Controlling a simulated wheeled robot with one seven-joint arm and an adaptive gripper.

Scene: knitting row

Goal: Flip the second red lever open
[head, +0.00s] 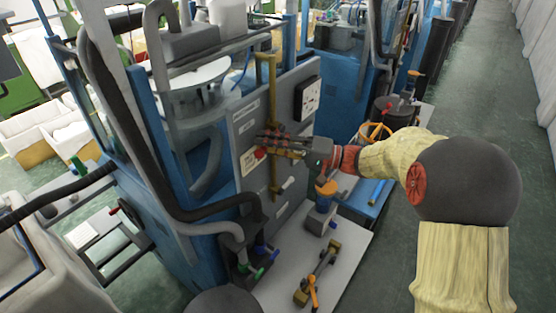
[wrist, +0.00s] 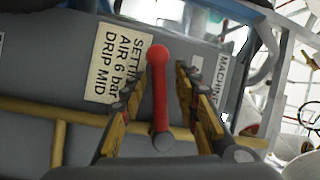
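A red lever (wrist: 160,95) with a round knob stands out in the wrist view, its lower end at a grey pivot near a yellow pipe (wrist: 30,131). My gripper (wrist: 165,78) has its two fingers apart, one on each side of the lever. I cannot tell whether either finger touches it. In the head view my gripper (head: 268,143) is at the grey panel (head: 306,135) of the blue machine, across the vertical yellow pipe (head: 272,82). There the gripper and pipe partly hide the lever. Which lever in the row this is cannot be told.
A white label with air and drip settings (wrist: 113,65) is beside the lever. An orange-topped unit (head: 322,212) stands on the grey ledge (head: 345,262) below. The green aisle floor (head: 466,85) at the right is clear.

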